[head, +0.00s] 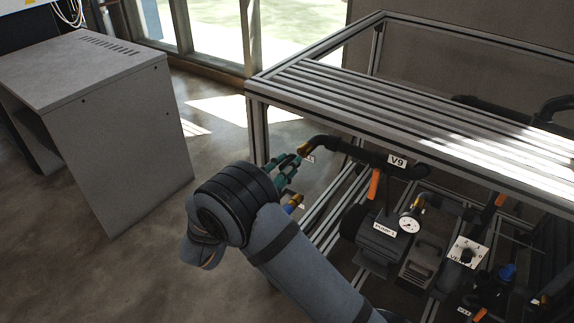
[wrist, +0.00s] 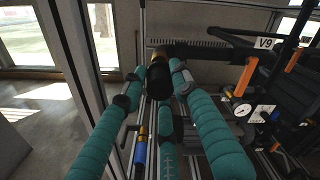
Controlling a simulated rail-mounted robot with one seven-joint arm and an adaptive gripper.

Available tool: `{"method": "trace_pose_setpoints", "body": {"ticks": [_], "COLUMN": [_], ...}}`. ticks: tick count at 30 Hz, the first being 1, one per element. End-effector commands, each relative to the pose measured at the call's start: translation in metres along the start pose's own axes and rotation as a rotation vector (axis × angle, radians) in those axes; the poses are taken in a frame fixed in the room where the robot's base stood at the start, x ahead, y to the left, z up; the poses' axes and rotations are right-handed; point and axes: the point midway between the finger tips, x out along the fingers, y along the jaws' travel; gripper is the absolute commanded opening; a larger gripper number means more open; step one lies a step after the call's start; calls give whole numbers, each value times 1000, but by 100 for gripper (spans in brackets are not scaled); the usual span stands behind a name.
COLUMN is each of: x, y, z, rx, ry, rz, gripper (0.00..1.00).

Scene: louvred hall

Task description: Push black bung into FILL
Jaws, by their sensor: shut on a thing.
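My gripper (head: 290,164) has teal padded fingers and is shut on the black bung, beside the left end of a black pipe below the bench frame. In the wrist view my gripper (wrist: 162,86) has its fingertips around the bung (wrist: 160,82), a short dark cylinder. A brass fitting (head: 304,148) is on the pipe end. It also shows in the wrist view (wrist: 159,56), right behind the bung, which hides part of it. I cannot tell whether bung and fitting touch. A small label (head: 310,160) beside the fitting is too small to read.
A slatted metal bench frame (head: 380,90) stands over the pipework. A pipe label reads V9 (head: 397,161), with an orange handle (head: 374,184) below. A blue-and-brass part (head: 293,204) sits below my gripper. A grey cabinet (head: 130,120) stands left; open floor lies between.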

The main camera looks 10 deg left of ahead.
Motion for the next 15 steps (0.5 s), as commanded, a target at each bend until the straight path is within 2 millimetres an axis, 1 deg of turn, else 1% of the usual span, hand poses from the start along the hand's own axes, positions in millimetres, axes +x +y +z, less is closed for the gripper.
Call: {"method": "trace_pose_setpoints", "body": {"ticks": [8,15], "x": [0,6], "y": [0,-1], "z": [0,0], "rx": [0,-1], "ry": [0,1], "rz": [0,-1], "gripper": [0,0]}}
